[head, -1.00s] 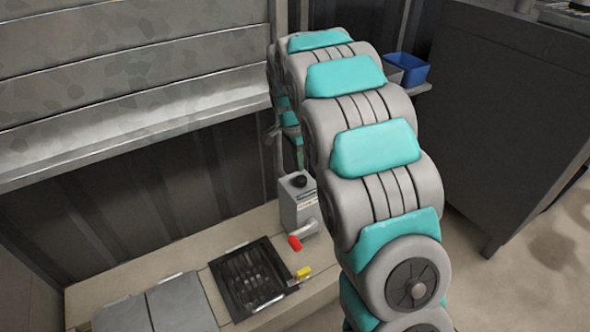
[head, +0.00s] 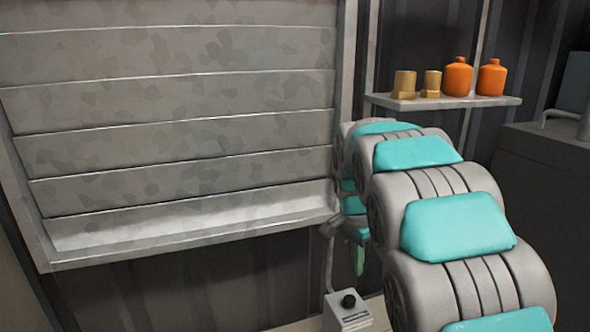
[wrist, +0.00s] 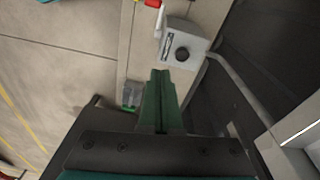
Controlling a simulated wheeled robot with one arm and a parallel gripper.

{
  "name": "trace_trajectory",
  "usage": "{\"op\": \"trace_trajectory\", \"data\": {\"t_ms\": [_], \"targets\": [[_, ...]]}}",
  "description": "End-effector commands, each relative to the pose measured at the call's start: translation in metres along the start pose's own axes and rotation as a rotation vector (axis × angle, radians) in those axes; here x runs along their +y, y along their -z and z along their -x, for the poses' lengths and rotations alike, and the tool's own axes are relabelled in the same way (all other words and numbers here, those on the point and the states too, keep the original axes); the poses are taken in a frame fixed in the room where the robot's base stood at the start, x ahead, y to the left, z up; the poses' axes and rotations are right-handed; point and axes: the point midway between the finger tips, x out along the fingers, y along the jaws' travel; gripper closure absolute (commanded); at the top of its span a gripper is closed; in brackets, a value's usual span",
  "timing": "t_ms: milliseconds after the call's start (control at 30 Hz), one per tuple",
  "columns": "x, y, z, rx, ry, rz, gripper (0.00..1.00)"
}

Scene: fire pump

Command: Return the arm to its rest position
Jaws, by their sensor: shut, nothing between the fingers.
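My arm, grey with teal pads, fills the right of the head view, bent over at its far end. My gripper (wrist: 160,75) shows in the wrist view as two dark green fingers, shut together with nothing between them. In the head view only a small green part of it (head: 358,260) shows below the far bend. A grey box with a black knob (wrist: 182,46) lies just beyond the fingertips in the wrist view; I cannot tell the gap. The box's top (head: 347,312) shows at the bottom of the head view.
A slatted metal shutter (head: 180,120) fills the left. A wall shelf (head: 440,102) behind my arm carries two brass fittings (head: 404,84) and two orange bottles (head: 457,77). A dark cabinet (head: 545,190) stands at right. A red handle end (wrist: 153,3) sits by the box.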

Motion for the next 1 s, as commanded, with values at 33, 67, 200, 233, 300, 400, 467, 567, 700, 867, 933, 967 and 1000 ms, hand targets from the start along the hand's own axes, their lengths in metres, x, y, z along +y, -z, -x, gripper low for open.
{"op": "trace_trajectory", "data": {"t_ms": [33,67,200,233,300,400,467,567,700,867,933,967,1000], "targets": [[0.019,-0.007,0.009,-0.006,-0.004,0.046,1.0],[0.029,-0.011,0.011,-0.011,-0.008,0.077,1.0],[0.078,-0.032,0.019,-0.039,-0.026,0.225,1.0],[0.088,-0.036,0.021,-0.044,-0.027,0.257,1.0],[0.112,-0.048,0.023,-0.062,-0.033,0.331,1.0],[0.146,-0.066,0.025,-0.086,-0.037,0.442,1.0],[0.166,-0.077,0.026,-0.099,-0.036,0.508,1.0],[0.199,-0.097,0.025,-0.124,-0.036,0.622,1.0],[0.245,-0.125,0.019,-0.16,-0.031,0.784,1.0],[0.29,-0.155,0.009,-0.198,-0.021,0.953,1.0],[0.303,-0.164,0.006,-0.206,-0.015,1.009,1.0],[0.308,-0.167,0.004,-0.212,-0.014,1.028,1.0],[0.314,-0.171,0.002,-0.218,-0.014,1.051,1.0]]}}
